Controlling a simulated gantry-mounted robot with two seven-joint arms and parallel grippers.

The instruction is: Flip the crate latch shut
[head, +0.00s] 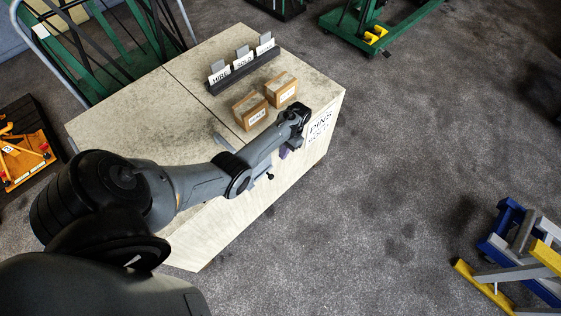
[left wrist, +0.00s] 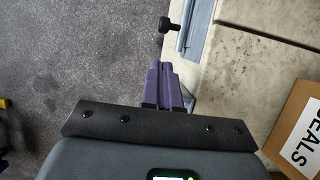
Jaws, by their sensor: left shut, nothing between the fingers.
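The crate (head: 120,120) is a large pale wooden box with a seam across its top. The latch (head: 262,166) is a grey-blue metal piece at the crate's near edge, partly hidden by my left arm. Its black knob (head: 270,177) sticks out past the edge. In the left wrist view the latch (left wrist: 196,28) lies along the crate edge, with the knob (left wrist: 166,24) out over the floor. My left gripper (head: 284,153) has purple fingers, which show shut and empty (left wrist: 164,75) at the crate edge, short of the knob with a small gap. My right gripper is out of view.
Two cardboard boxes (head: 282,88) (head: 249,111) stand on the crate beside my left wrist. A dark rack with labelled cards (head: 243,68) stands behind them. A short grey strip (head: 224,142) lies near the seam. Open floor (head: 400,190) lies right of the crate.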

